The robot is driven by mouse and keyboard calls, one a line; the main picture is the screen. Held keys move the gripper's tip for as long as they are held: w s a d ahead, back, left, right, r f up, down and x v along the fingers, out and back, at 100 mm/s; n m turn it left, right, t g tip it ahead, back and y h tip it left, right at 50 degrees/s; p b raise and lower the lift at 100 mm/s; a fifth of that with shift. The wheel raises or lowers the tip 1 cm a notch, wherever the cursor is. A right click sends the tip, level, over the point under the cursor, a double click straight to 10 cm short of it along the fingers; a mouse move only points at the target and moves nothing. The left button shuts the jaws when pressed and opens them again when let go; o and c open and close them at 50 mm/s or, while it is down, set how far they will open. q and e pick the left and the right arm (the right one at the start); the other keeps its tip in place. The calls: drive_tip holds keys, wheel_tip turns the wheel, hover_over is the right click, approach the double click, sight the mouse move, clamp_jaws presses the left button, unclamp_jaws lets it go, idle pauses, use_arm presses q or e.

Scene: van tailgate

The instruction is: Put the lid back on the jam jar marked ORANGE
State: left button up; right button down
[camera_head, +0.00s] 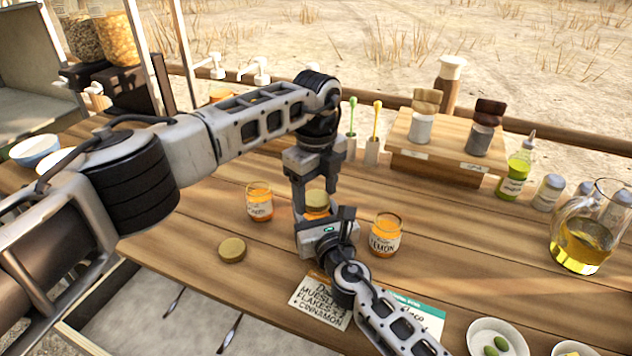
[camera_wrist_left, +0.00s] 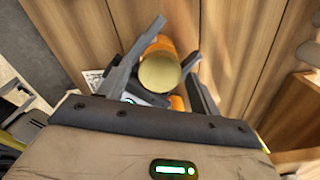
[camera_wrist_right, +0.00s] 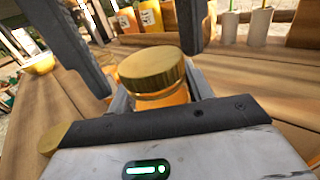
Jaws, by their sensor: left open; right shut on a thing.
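A jam jar with a gold lid on top (camera_head: 316,198) stands mid-table; its label is hidden. My right gripper (camera_head: 318,218) is shut on this jar from the front, and the lid (camera_wrist_right: 150,66) shows above its fingers in the right wrist view. My left gripper (camera_head: 313,190) points down over the jar, open, with its fingers apart on either side of the lid (camera_wrist_left: 160,71). A lidless jar (camera_head: 259,203), its label too small to read surely, stands to the left. A jar marked LEMON (camera_head: 386,236) stands to the right. A loose gold lid (camera_head: 232,249) lies front left.
A card (camera_head: 318,302) lies under my right arm. A wooden stand (camera_head: 445,150) with shakers, a green bottle (camera_head: 515,172) and a glass pitcher (camera_head: 588,235) are at the right. Bowls (camera_head: 36,148) stand far left. The table around the loose lid is clear.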

use_arm(q)
drive_tip(key=c, duration=1)
